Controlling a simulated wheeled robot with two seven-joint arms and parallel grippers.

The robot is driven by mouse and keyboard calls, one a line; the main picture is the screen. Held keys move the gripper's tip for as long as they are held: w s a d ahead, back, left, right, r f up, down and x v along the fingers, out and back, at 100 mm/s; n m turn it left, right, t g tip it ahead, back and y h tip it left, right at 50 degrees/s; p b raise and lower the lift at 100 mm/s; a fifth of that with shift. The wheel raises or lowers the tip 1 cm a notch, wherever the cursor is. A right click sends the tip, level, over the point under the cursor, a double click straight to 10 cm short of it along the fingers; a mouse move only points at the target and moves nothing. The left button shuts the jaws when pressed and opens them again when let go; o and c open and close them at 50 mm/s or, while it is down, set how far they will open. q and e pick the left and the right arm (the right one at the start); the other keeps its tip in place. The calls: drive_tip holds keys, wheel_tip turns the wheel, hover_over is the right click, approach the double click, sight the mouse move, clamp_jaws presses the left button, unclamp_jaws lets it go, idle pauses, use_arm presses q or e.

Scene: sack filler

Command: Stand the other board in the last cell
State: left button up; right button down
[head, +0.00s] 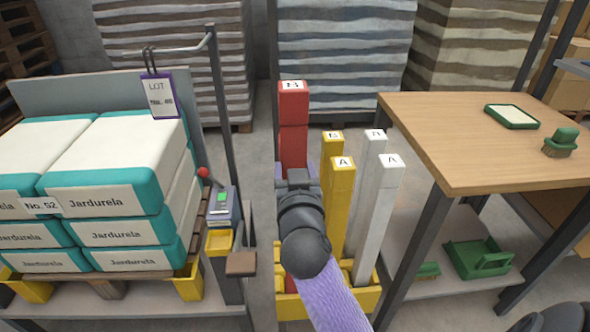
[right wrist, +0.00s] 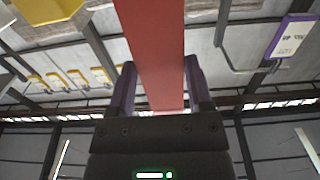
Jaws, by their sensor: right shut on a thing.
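A tall red board (head: 293,110) with a B label on top stands upright in the head view, a dark line across it. My right gripper (head: 296,180) is shut on it; the red board (right wrist: 152,55) also runs between the fingers (right wrist: 160,90) in the right wrist view. A yellow rack (head: 372,298) holds two yellow boards (head: 342,195) and two white boards (head: 388,190) upright, to the right of the red board. The rack's left cells are mostly hidden by my arm. My left gripper is out of view.
A pallet stack of white and teal sacks (head: 105,160) stands at left, with a control post (head: 222,215) beside it.

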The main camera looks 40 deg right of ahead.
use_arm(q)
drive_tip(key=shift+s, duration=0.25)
use_arm(e)
drive_tip(key=shift+w+d, duration=0.1)
drive_tip(key=shift+w, duration=0.05)
drive_tip(key=shift+f+b+x, duration=0.15)
drive_tip(key=shift+b+x, duration=0.1)
drive_tip(key=shift+x, duration=0.55)
drive_tip(key=shift+f+b+x, duration=0.2)
drive_tip(key=shift+x, duration=0.55)
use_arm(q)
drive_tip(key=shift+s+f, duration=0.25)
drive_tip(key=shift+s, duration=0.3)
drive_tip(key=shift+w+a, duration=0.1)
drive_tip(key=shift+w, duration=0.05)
